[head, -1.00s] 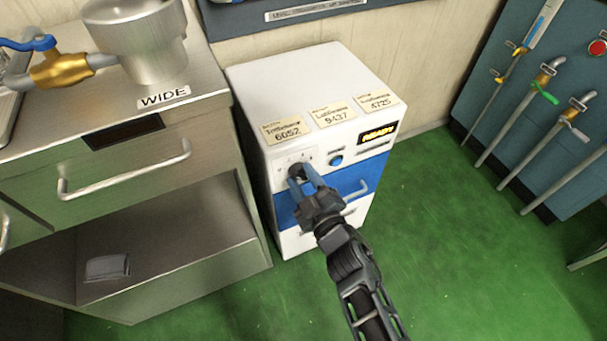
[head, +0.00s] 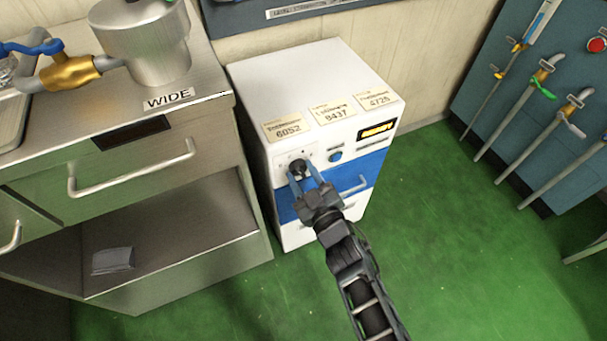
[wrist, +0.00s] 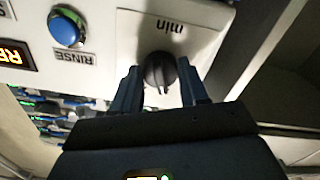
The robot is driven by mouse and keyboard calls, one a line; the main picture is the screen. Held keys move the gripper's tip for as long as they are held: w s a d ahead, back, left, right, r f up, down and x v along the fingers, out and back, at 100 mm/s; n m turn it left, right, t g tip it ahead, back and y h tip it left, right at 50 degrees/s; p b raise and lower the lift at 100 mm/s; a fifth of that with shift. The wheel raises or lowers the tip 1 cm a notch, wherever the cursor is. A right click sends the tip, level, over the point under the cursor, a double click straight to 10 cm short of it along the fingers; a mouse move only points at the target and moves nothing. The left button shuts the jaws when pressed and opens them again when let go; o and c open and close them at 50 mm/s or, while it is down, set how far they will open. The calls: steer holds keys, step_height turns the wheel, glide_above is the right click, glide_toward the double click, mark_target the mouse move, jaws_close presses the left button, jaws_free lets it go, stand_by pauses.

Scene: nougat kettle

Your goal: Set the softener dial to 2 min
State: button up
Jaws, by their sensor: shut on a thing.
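The softener is a white box (head: 300,85) with a blue drawer front, beside the steel counter. Its dial is a small black knob (head: 297,167) on the upper left of the front panel. In the wrist view the dial (wrist: 160,70) sits between my two fingers, below an upside-down "min" label (wrist: 169,25). My gripper (head: 302,178) is shut on the dial; it also shows in the wrist view (wrist: 160,84). The scale numbers are hidden or too small to read, so the setting cannot be told.
A blue RINSE button (wrist: 66,28) and a lit display (head: 377,131) are beside the dial. A drawer handle (head: 352,188) is just below right. The steel counter (head: 190,110) stands close on the left. Green floor is open on the right.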

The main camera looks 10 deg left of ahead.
steer(key=o, duration=1)
steer(key=shift+o, duration=0.2)
steer(key=p+v, duration=0.2)
steer(key=v, duration=0.6)
steer(key=s+d+r+m+t+h+p, duration=0.1)
steer(key=s+d+r+m+h+p, duration=0.1)
steer(key=s+d+r, duration=0.35)
steer(key=s+d+r+m+h+p, duration=0.25)
steer(key=s+d, duration=0.35)
steer(key=s, duration=0.3)
steer(key=s+d+r+m+t+h+p, duration=0.1)
steer(key=s+d+r+m+h+p, duration=0.2)
steer(key=s+d, duration=0.35)
steer(key=s+d+r+m+g+h+p, duration=0.1)
steer(key=s+d+r+m, duration=0.1)
steer(key=s+r, duration=0.5)
steer(key=s+d+r+m+h+p, duration=0.2)
steer(key=s+d+r, duration=0.3)
steer(key=r, duration=0.9)
steer(key=shift+s+g, duration=0.4)
steer(key=shift+s, duration=0.5)
